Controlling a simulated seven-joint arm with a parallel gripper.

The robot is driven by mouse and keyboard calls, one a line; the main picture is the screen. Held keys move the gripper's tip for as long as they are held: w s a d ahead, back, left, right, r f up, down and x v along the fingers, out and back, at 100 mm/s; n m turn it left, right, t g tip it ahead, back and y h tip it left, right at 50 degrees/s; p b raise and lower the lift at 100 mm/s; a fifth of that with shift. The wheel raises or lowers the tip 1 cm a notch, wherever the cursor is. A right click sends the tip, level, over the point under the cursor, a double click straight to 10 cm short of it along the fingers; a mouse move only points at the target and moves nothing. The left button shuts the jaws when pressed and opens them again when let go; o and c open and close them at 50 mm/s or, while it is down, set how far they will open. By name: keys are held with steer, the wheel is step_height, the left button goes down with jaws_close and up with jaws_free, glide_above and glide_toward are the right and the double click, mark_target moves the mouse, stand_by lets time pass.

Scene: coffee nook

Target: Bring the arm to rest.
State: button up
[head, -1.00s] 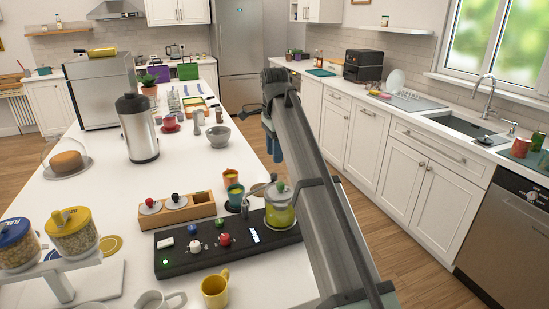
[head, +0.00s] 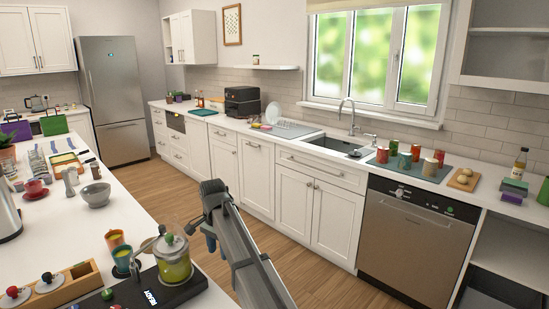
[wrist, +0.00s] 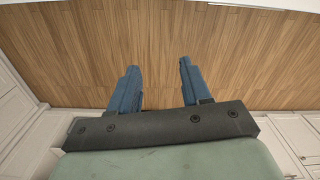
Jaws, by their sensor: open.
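My gripper (wrist: 158,75) shows in the wrist view with its two blue fingers apart and nothing between them. Wooden floor lies beyond the fingertips, with white cabinet fronts at the sides. In the head view my arm rises from the bottom middle, over the floor between the island and the sink counter. The gripper's fingers are mostly hidden behind the arm's end there.
The white island (head: 75,222) is at left. A glass pot with green contents (head: 173,262) stands on a black device (head: 155,292) near the arm. A grey bowl (head: 96,195) is farther back. The sink counter (head: 270,137) runs along the right. The aisle floor (head: 160,195) is clear.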

steer(key=s+d+f+n, duration=0.2)
steer(key=s+d+f, duration=0.1)
steer(key=d+f, duration=0.6)
steer(key=s+d+f+n, duration=0.1)
steer(key=s+d+f, duration=0.3)
steer(key=d+f, duration=0.45)
steer(key=s+d+f+n, duration=0.2)
steer(key=s+d+f, duration=0.1)
steer(key=d+f, duration=0.6)
steer(key=s+d+f+n, duration=0.2)
steer(key=s+d+f, duration=0.4)
steer(key=s+d, duration=0.3)
steer(key=s+f+g, duration=0.3)
steer(key=s+f, duration=0.7)
steer(key=s, duration=0.4)
steer(key=s+f+g, duration=0.3)
steer(key=s+f, duration=0.7)
steer(key=s, duration=0.5)
steer(key=shift+a+g, duration=0.2)
steer(key=shift+g, duration=0.2)
